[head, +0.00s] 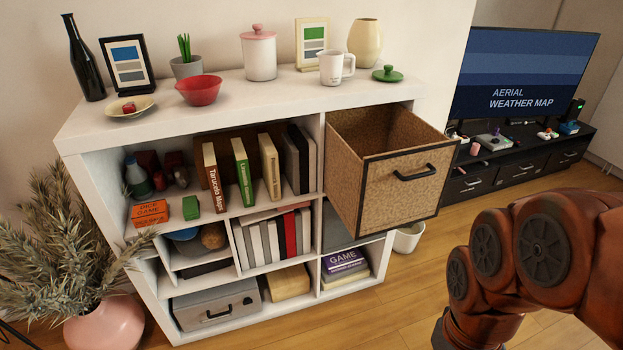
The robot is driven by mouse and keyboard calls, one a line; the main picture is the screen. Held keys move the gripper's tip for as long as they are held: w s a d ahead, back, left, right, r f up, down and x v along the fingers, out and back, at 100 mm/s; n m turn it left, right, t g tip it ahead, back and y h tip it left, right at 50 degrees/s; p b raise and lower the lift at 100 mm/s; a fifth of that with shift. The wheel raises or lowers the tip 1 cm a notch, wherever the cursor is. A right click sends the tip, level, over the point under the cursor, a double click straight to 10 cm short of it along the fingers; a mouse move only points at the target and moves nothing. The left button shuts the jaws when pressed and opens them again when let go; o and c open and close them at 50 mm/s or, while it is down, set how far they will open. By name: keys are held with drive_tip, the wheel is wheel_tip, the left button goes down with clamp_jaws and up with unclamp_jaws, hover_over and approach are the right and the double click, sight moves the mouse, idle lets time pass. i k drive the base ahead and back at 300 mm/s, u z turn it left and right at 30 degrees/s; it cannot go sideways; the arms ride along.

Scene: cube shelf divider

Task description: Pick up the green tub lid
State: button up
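The green tub lid (387,74) is a round green disc with a small knob on top. It lies on the white shelf top (300,92), near the right end, to the right of a white mug (331,68) and in front of a cream vase (365,43). Nothing covers it in the head view. My reddish-brown arm shows at the lower right, well away from the lid. My gripper is not visible in the frame.
An open woven drawer (392,188) juts out from the shelf below the lid. A pink-lidded canister (259,55), red bowl (199,90) and picture frames share the top. A TV (525,72) stands at right. Wooden floor (400,300) is open in front.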

sight(387, 75)
drive_tip(key=u, duration=0.3)
drive_tip(key=i, duration=1.25)
drive_tip(key=u, duration=1.85)
drive_tip(key=k, duration=0.9)
drive_tip(key=z, duration=0.85)
drive_tip(key=i, duration=0.5)
drive_tip(key=u, duration=0.05)
